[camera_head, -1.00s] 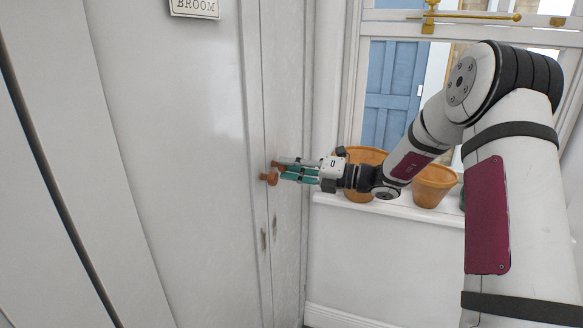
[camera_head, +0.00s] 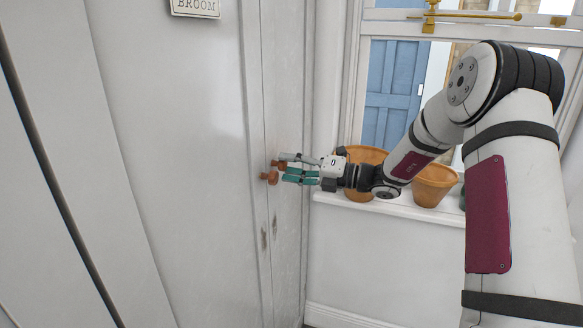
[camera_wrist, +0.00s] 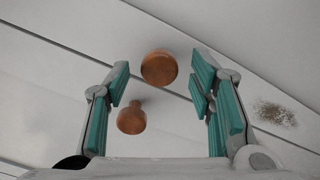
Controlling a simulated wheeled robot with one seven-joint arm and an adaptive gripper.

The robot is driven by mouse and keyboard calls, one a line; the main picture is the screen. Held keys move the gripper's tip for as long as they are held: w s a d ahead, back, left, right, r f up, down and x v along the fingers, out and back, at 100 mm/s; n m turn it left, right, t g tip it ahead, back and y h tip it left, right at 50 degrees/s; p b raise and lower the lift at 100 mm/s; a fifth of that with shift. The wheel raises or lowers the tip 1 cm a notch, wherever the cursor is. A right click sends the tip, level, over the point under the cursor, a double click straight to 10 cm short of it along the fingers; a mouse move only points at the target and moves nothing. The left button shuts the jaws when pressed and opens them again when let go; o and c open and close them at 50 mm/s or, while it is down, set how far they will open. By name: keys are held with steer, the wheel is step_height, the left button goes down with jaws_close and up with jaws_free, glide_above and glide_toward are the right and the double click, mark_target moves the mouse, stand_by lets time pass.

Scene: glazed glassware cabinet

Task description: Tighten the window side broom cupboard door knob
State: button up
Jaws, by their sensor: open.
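Two round copper-brown knobs sit close together on the pale cupboard doors. The window side knob (camera_head: 276,163) is the right-hand one in the head view, partly behind my fingertips. The other knob (camera_head: 269,177) stands just left of and below it. My gripper (camera_head: 284,166) is open at the knobs, reaching in from the right. In the wrist view one knob (camera_wrist: 159,67) appears between the fingertips, with a gap to each finger. The second knob (camera_wrist: 131,118) shows lower, beside the left finger. I cannot tell from the wrist view which door each belongs to.
A BROOM sign (camera_head: 195,7) hangs on the cupboard front. A window sill (camera_head: 400,212) with terracotta pots (camera_head: 434,186) lies right of the cupboard, under and behind my arm. The wall below the sill is clear.

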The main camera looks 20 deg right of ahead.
steer(key=v, duration=1.2)
steer(key=shift+a, duration=0.1)
steer(key=s+a+r+n+g+h, duration=0.3)
steer(key=s+a+n+g+h, duration=0.45)
steer(key=s+a+n, duration=0.9)
steer(key=s+d+r+n+t+h, duration=0.1)
steer(key=s+d+n+h, duration=0.2)
steer(key=s+n, duration=0.4)
steer(key=s+d+r+n+t+h+b, duration=0.1)
steer(key=s+d+n+h, duration=0.2)
steer(key=s+n, duration=0.4)
steer(key=n+h, duration=0.1)
steer(key=n, duration=0.6)
steer(key=shift+s, duration=0.2)
steer(key=shift+w+n, duration=0.1)
steer(key=shift+n, duration=0.15)
